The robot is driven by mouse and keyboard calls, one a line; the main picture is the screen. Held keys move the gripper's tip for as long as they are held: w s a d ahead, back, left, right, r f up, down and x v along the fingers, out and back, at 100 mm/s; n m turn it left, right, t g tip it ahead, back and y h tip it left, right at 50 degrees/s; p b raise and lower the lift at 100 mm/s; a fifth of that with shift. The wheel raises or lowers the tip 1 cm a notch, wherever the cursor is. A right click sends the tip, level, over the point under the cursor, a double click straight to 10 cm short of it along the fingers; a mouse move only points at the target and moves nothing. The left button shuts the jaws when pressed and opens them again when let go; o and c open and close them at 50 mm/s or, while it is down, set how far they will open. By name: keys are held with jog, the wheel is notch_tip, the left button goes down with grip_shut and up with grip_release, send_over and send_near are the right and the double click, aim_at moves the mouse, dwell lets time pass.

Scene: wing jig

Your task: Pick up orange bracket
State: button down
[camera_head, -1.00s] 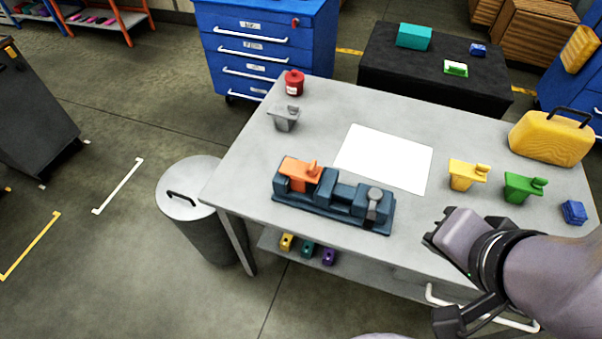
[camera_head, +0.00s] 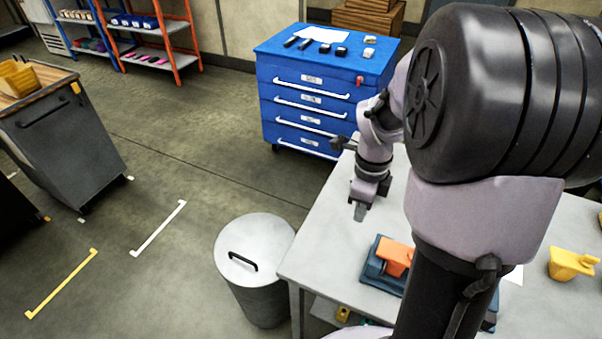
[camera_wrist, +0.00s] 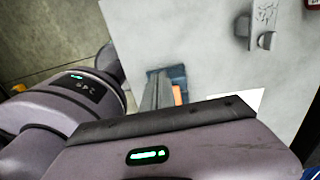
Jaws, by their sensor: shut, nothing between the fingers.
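The orange bracket (camera_head: 397,257) sits on the left end of the dark blue jig (camera_head: 371,271) on the grey table. My arm hides much of the jig in the head view. In the wrist view only a sliver of the orange bracket (camera_wrist: 177,95) shows beside a dark finger, with part of the blue jig (camera_wrist: 176,72) behind. My gripper (camera_head: 360,213) is shut and empty. It points down above the table's left part, up and left of the bracket in the head view and apart from it.
A grey bracket (camera_wrist: 265,30) stands on the table in the wrist view. A yellow bracket (camera_head: 572,263) stands on the right. A lidded bin (camera_head: 252,262) is beside the table's left edge. A blue drawer cabinet (camera_head: 318,90) stands behind. The table's left front corner is clear.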

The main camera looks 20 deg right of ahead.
aim_at(380, 246)
jog(key=s+d+f+b, duration=0.3)
jog(key=f+b, duration=0.2)
jog(key=f, duration=0.4)
jog(key=shift+s+f, duration=0.25)
jog(key=shift+s, duration=0.15)
jog(key=shift+s+d, duration=0.6)
jog(key=shift+s, duration=0.15)
jog(key=shift+w, duration=0.1)
